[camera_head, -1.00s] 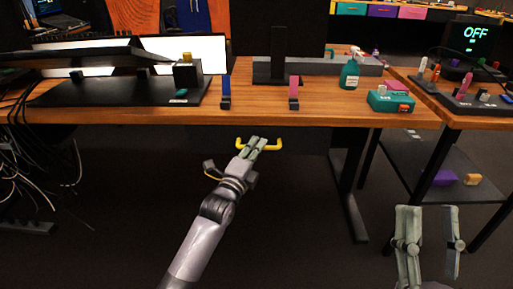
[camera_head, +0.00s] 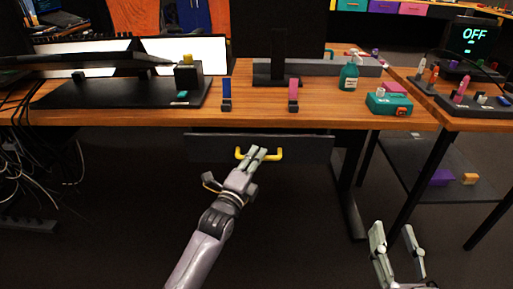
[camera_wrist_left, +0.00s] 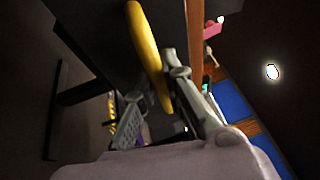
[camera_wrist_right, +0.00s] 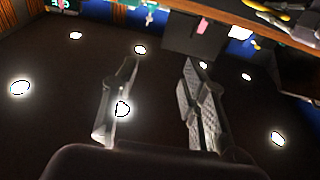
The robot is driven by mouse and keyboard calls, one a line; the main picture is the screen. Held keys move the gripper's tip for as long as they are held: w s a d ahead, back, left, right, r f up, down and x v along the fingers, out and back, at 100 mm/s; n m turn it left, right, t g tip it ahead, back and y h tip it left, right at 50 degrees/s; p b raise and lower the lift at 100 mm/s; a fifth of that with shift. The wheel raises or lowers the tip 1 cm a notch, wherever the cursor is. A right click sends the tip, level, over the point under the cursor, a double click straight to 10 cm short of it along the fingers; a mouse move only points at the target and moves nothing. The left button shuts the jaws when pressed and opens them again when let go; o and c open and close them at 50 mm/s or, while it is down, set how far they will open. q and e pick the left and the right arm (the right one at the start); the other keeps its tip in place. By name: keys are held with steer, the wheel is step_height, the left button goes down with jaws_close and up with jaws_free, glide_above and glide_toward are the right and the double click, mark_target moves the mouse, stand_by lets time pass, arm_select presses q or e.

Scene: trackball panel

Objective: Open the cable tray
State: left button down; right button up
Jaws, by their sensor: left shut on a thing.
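The cable tray (camera_head: 310,149) is a dark grey drawer-like box under the wooden desk, its front panel showing below the desk's front edge. A yellow handle (camera_head: 275,155) sits on its front. My left gripper (camera_head: 256,153) is shut on the handle, near its middle. In the left wrist view, the yellow handle (camera_wrist_left: 149,45) runs between the fingers, which partly hide it. The tray's inside is not visible. My right gripper (camera_head: 393,228) is open and empty, low at the right, away from the tray. Its spread fingers also show in the right wrist view (camera_wrist_right: 160,75).
The wooden desk (camera_head: 150,116) carries a monitor stand, a blue holder (camera_head: 226,96), a pink holder (camera_head: 293,95), a green bottle (camera_head: 348,77) and a teal box (camera_head: 389,103). Cables (camera_head: 45,175) hang at the left. A second table with a lower shelf (camera_head: 425,155) stands right.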

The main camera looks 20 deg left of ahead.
steer(key=s+d+f+g+h+p, duration=0.1)
steer(key=s+d+f+g+p, duration=0.15)
steer(key=f+g, duration=0.35)
steer(key=s+d+f+g+h+p, duration=0.1)
steer(key=s+f+g+h, duration=0.15)
steer(key=f, duration=0.55)
arm_select(q)
steer(key=s+d+p, duration=0.3)
steer(key=s+d, duration=0.1)
steer(key=s, duration=1)
steer(key=shift+s, duration=0.3)
arm_select(e)
steer(key=s+d+f+g, duration=0.2)
steer(key=s+g, duration=0.1)
steer(key=s, duration=0.3)
steer(key=s+d+f+g+h, duration=0.1)
steer(key=s+g, duration=0.3)
steer(key=s, duration=0.2)
steer(key=shift+d+f+m, duration=0.35)
steer(key=shift+m, duration=0.05)
arm_select(q)
steer(key=shift+d+f, duration=0.1)
steer(key=c, duration=1.6)
jaws_free()
steer(key=shift+c, duration=0.2)
arm_select(e)
steer(key=shift+w, duration=0.1)
arm_select(q)
steer(key=v, duration=1.2)
